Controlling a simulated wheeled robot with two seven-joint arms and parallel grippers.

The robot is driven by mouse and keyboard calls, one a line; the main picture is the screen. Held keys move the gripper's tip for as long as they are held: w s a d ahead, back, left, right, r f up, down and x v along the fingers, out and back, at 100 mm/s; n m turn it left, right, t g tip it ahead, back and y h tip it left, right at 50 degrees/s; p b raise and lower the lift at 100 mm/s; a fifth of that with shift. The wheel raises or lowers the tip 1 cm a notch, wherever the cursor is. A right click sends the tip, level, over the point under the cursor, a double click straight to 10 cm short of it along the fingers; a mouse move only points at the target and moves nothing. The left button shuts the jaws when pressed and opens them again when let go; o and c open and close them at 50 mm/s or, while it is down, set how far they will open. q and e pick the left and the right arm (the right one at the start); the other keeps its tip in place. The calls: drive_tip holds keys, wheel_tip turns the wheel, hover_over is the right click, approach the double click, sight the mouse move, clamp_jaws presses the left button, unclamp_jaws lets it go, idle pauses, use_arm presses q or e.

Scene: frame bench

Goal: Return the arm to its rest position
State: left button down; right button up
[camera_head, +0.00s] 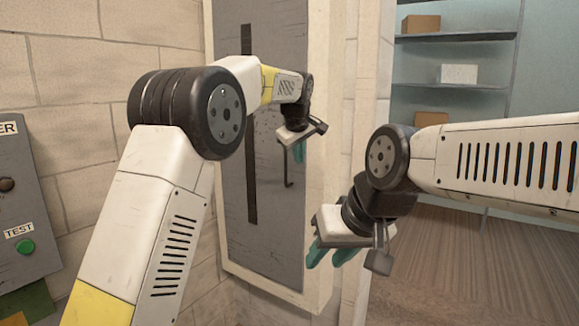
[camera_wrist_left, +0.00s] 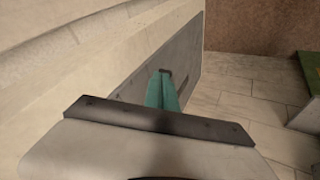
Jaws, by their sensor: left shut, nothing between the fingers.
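My left arm comes in from the left and reaches across in front of a grey panel (camera_head: 270,215) set in a cream frame. My left gripper (camera_head: 299,153) has teal fingers and hangs in front of the panel's right part. In the left wrist view its fingers (camera_wrist_left: 162,92) are together with nothing between them, and the grey panel lies beyond them. My right gripper (camera_head: 331,260) is lower and to the right, near the frame's right edge. Its teal fingers point down and stand apart, with nothing seen between them.
The panel has a dark vertical slot (camera_head: 251,190) and a thin dark bent rod near the left gripper. A grey control box (camera_head: 25,205) with a green TEST button (camera_head: 26,247) is on the left wall. Shelves (camera_head: 452,38) with boxes stand at the back right, above open floor.

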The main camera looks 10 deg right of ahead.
use_arm(q)
drive_tip(key=s+a+r+m+g, duration=0.1)
drive_tip(key=s+a, duration=0.6)
drive_tip(key=a, duration=0.3)
drive_tip(key=s+a+r+m, duration=0.1)
drive_tip(key=s+a+r, duration=0.1)
drive_tip(key=s+a, duration=0.65)
drive_tip(key=s+a+f+m, duration=0.1)
drive_tip(key=s+a+f, duration=0.3)
drive_tip(key=s, duration=0.3)
drive_tip(key=s+a+f+m, duration=0.1)
drive_tip(key=s+a+f, duration=0.2)
drive_tip(key=s, duration=0.5)
drive_tip(key=s+a+f+m, duration=0.2)
drive_tip(key=s+a+f, duration=0.2)
drive_tip(key=s, duration=0.3)
drive_tip(key=shift+s+a+f, duration=0.3)
drive_tip(key=shift+a+f, duration=0.05)
drive_tip(key=shift+a, duration=0.3)
